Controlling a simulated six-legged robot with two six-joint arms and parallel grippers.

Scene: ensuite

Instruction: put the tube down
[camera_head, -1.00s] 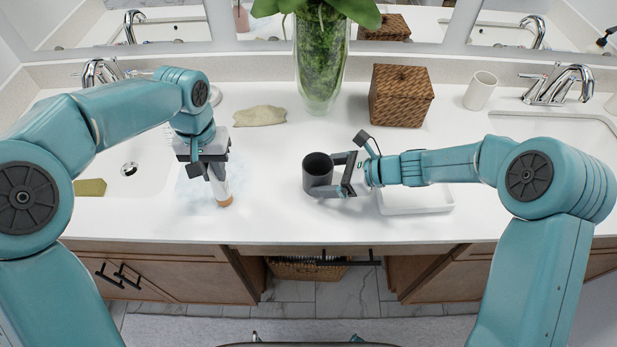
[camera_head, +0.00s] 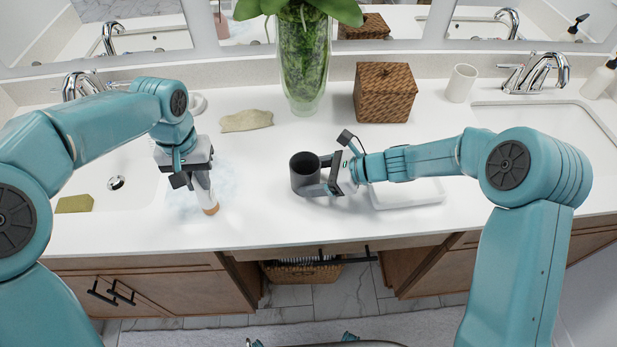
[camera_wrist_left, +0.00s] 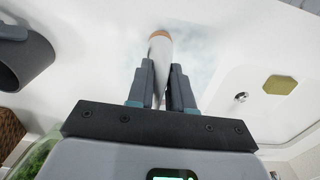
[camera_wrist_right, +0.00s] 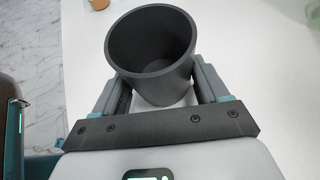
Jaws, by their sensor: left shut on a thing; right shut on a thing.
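The tube (camera_head: 207,199) is white with an orange-brown end and points down, tilted, over the counter by the left basin. My left gripper (camera_head: 195,182) is shut on it; the left wrist view shows the tube (camera_wrist_left: 160,48) between the two fingers (camera_wrist_left: 161,85). I cannot tell whether its end touches the counter. My right gripper (camera_head: 318,180) is shut on a dark grey cup (camera_head: 304,176), upright and low at the counter. In the right wrist view the cup (camera_wrist_right: 152,55) looks empty, with a finger on each side.
A white tray (camera_head: 408,196) lies below my right forearm. A wicker box (camera_head: 385,95), glass vase (camera_head: 303,65), white cup (camera_head: 461,83) and beige cloth (camera_head: 246,121) stand behind. A yellow-green sponge (camera_head: 74,204) lies by the left basin. Counter between the tube and grey cup is clear.

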